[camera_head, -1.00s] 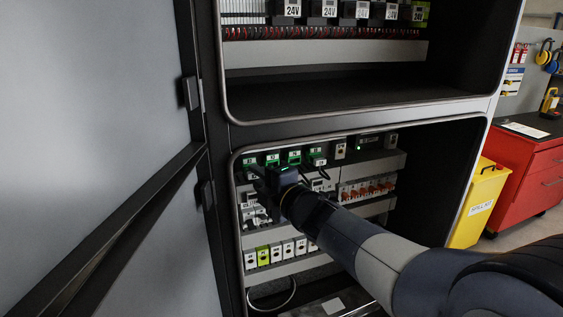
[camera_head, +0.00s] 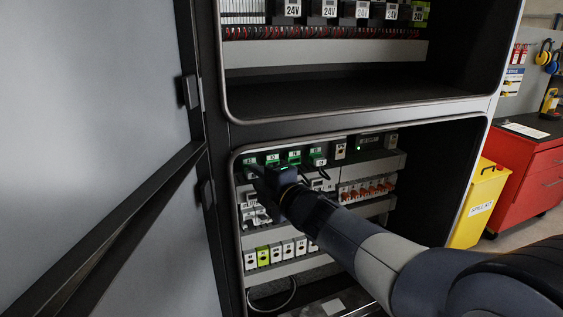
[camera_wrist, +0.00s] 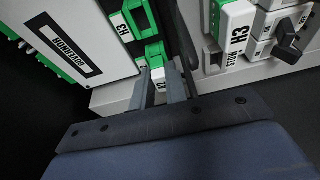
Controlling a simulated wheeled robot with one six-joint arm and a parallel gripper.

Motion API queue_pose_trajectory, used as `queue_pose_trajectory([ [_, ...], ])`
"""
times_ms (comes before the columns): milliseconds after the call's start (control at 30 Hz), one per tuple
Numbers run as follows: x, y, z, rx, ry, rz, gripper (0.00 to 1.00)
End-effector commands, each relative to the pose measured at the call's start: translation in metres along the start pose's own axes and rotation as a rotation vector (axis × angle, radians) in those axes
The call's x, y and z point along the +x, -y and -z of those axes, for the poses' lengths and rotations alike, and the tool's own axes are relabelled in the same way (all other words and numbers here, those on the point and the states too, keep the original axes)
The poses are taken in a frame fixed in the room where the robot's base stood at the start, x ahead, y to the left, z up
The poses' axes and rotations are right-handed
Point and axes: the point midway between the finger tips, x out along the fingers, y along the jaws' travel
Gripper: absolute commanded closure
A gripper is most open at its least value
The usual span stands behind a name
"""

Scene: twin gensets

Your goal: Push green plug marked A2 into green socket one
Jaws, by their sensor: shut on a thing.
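My gripper (camera_head: 262,181) is inside the lower cabinet bay, just below the left end of a row of green sockets (camera_head: 294,157). In the wrist view my gripper (camera_wrist: 160,92) is shut on a small green and white plug (camera_wrist: 158,73). Its black marking is partly hidden by the fingers; a 2 seems to show. Just beyond the plug is a green socket frame (camera_wrist: 140,18) with a white label reading H3. Whether plug and socket touch, I cannot tell. The socket numbers are too small to read in the head view.
Lower rails carry breakers (camera_head: 275,252). The cabinet door (camera_head: 95,150) stands at left; a yellow bin (camera_head: 480,205) stands at right.

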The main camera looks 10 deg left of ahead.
Motion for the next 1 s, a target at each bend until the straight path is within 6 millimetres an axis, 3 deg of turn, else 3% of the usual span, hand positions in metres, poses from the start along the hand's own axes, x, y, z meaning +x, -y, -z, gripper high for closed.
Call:
queue_pose_trajectory([
  [467, 0.0026, 0.0001, -0.0008, 0.0, 0.0, 0.0, 1.0],
  [500, 0.0025, 0.0, -0.0008, 0.0, 0.0, 0.0, 0.84],
  [700, 0.0024, 0.0, -0.0007, 0.001, 0.0, 0.0, 0.67],
  [800, 0.0023, 0.0, -0.0007, 0.001, 0.0, 0.0, 0.61],
  [1000, 0.002, 0.0001, -0.0008, 0.001, 0.0, 0.0, 0.61],
])
